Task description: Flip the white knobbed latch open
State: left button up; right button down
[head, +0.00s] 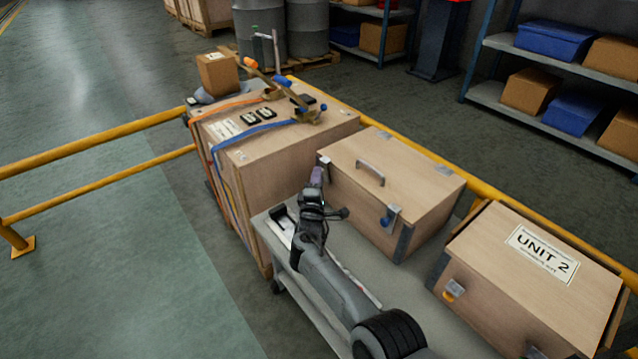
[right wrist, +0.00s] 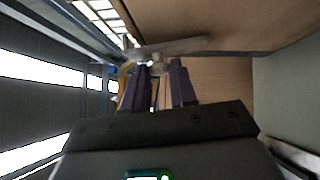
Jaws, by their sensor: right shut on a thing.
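My right gripper (head: 317,174) is at the left corner of the middle wooden box (head: 415,178), fingers toward its left end. In the right wrist view its two dark purple fingers reach up to a pale lever with a whitish knob, the white knobbed latch (right wrist: 157,66). The knob lies between the fingertips, and the fingers are shut on it. A flat pale arm of the latch runs right from the knob, under the brown box surface. My left gripper is not in view.
The UNIT 2 box (head: 530,275), with a yellow-knobbed latch (head: 454,289), stands to the right. A large strapped crate (head: 262,160) stands left. The grey cart top (head: 405,290) has free room in front.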

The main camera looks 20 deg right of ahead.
jog(key=shift+s+a+f+n+t+b, duration=0.15)
jog(key=shift+f+n+t+b, duration=0.25)
jog(key=shift+n+t+b, duration=0.65)
jog(key=shift+a+f+n+t+b, duration=0.35)
jog(key=shift+n+b, duration=0.35)
jog(key=shift+b, duration=1)
jog(key=shift+s+a+f+n+t+b, duration=0.15)
jog(key=shift+f+n+t+b, duration=0.55)
jog(key=shift+b, duration=0.65)
jog(key=shift+w+r, duration=0.1)
jog(key=shift+r, duration=0.15)
jog(key=c, duration=0.9)
grip_release()
jog(key=s+a+p, duration=0.5)
jog(key=s+p, duration=0.7)
jog(key=shift+a+f+p, duration=0.15)
jog(key=shift+f+p, duration=0.1)
jog(key=shift+p, duration=0.1)
